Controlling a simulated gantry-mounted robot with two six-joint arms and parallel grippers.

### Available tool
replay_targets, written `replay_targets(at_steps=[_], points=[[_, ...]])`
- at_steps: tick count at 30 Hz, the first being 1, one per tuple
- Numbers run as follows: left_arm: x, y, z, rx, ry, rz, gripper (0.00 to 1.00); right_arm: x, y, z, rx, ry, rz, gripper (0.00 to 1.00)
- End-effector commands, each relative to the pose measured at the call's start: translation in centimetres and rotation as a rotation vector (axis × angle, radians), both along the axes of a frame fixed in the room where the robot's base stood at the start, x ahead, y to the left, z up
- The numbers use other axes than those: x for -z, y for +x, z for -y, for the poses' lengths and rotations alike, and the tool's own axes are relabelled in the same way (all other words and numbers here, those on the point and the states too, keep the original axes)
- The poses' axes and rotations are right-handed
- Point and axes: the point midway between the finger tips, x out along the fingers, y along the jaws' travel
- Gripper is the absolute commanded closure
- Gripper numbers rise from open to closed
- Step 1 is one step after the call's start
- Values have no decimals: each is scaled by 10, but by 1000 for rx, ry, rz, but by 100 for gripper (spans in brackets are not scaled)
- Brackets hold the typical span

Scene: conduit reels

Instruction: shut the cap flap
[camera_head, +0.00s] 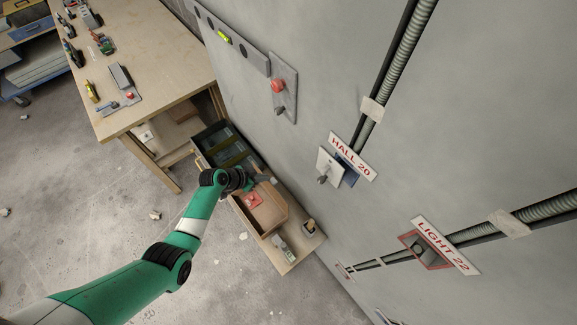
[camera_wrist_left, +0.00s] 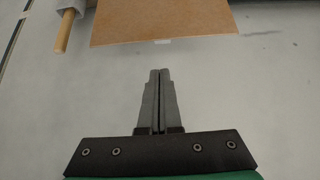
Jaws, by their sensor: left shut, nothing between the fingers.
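My left gripper (camera_head: 250,183) is low by the wall, close to a brown cardboard box (camera_head: 267,212). The left wrist view shows its two dark fingers (camera_wrist_left: 160,72) pressed together and empty. A flat tan panel (camera_wrist_left: 163,22) lies ahead of the fingertips, with a small pale tab at its near edge; a gap seems to separate them. A pale square plate (camera_head: 329,165) with a knob stands beside a dark blue part (camera_head: 350,170) under the "HALL 20" label. A red-framed box (camera_head: 424,249) sits by the "LIGHT 22" label. I cannot tell which part is the cap flap.
A wooden workbench (camera_head: 160,55) with tools stands upper left. A low wooden shelf (camera_head: 316,241) holds a dark green crate (camera_head: 222,148) and the cardboard box along the wall. Ribbed conduits (camera_head: 401,57) run on the wall. A wooden handle (camera_wrist_left: 63,32) shows upper left in the wrist view.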

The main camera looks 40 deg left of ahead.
Motion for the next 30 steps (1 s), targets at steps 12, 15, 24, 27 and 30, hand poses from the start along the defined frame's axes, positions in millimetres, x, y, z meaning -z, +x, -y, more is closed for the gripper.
replay_targets(at_steps=[12,15,24,27,30], points=[[37,25,5,2,1,-1,100,46,0,0,0,0,0,50],[53,38,8,2,1,0,100,60,0,0,0,0,0,50],[78,61,13,0,2,1,100,84,0,0,0,0,1,50],[78,62,13,0,2,1,100,84,0,0,0,0,1,50],[77,62,13,0,2,1,100,83,0,0,0,0,1,50]])
